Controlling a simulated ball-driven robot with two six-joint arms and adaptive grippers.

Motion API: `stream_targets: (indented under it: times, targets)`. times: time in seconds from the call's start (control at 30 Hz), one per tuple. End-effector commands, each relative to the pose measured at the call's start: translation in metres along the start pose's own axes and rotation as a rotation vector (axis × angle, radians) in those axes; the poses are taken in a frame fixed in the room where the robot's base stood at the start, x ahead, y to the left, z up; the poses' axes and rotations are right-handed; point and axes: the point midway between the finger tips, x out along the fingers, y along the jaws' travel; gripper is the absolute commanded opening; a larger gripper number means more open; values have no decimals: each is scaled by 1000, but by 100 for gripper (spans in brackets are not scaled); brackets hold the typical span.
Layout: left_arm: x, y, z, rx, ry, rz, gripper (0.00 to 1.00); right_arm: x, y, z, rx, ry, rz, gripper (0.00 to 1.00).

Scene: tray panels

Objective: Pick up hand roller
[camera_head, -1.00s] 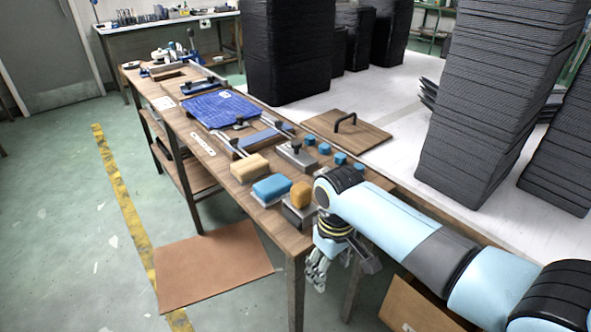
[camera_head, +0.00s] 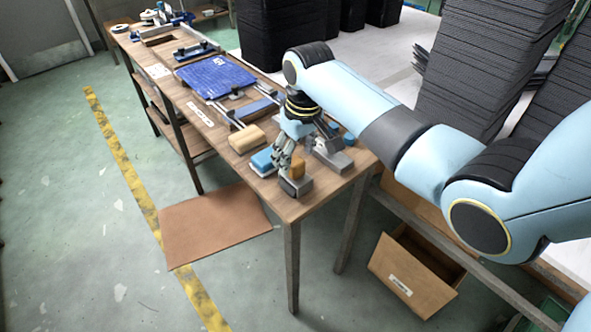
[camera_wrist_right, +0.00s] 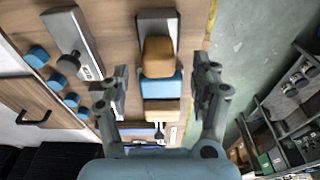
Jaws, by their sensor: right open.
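My right gripper (camera_head: 283,158) is open over the near end of the wooden table, its fingers pointing down. Near it are an orange-brown block (camera_head: 298,169) on a grey base (camera_head: 297,187), a blue-topped block (camera_head: 262,160) and a tan block (camera_head: 246,138). In the right wrist view the open fingers (camera_wrist_right: 162,78) spread on both sides of this row, with the orange-brown block (camera_wrist_right: 158,55) and blue block (camera_wrist_right: 163,87) between them, not gripped. A grey slab with a black knob (camera_wrist_right: 72,55) lies beside the row. I cannot tell which piece is the hand roller. My left gripper is not in view.
A blue panel (camera_head: 215,77) and clamps lie farther along the table (camera_head: 187,115). Small blue pieces (camera_wrist_right: 56,81) lie past the knobbed slab. An open cardboard box (camera_head: 405,280) is below on the right. Black stacks (camera_head: 490,75) stand behind. The floor at left is clear.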

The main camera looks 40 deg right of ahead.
Motion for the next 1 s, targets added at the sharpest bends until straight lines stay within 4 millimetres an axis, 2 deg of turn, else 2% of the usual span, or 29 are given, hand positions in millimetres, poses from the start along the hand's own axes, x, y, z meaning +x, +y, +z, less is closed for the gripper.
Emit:
stream_targets:
  times: [0.1,0.2,0.47,0.57,0.9,0.97,1.0]
  targets:
    - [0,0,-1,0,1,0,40,20,1,3,1,-2,-1,63]
    - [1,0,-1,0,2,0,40,31,1,2,1,-1,-1,63]
    - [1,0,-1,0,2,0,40,35,1,2,0,0,0,63]
    - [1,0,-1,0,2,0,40,35,1,3,0,0,0,53]
    - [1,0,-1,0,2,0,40,35,1,3,0,-1,0,9]
    - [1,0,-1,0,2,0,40,35,1,3,0,-1,0,1]
    - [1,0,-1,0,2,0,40,35,1,3,0,-1,0,0]
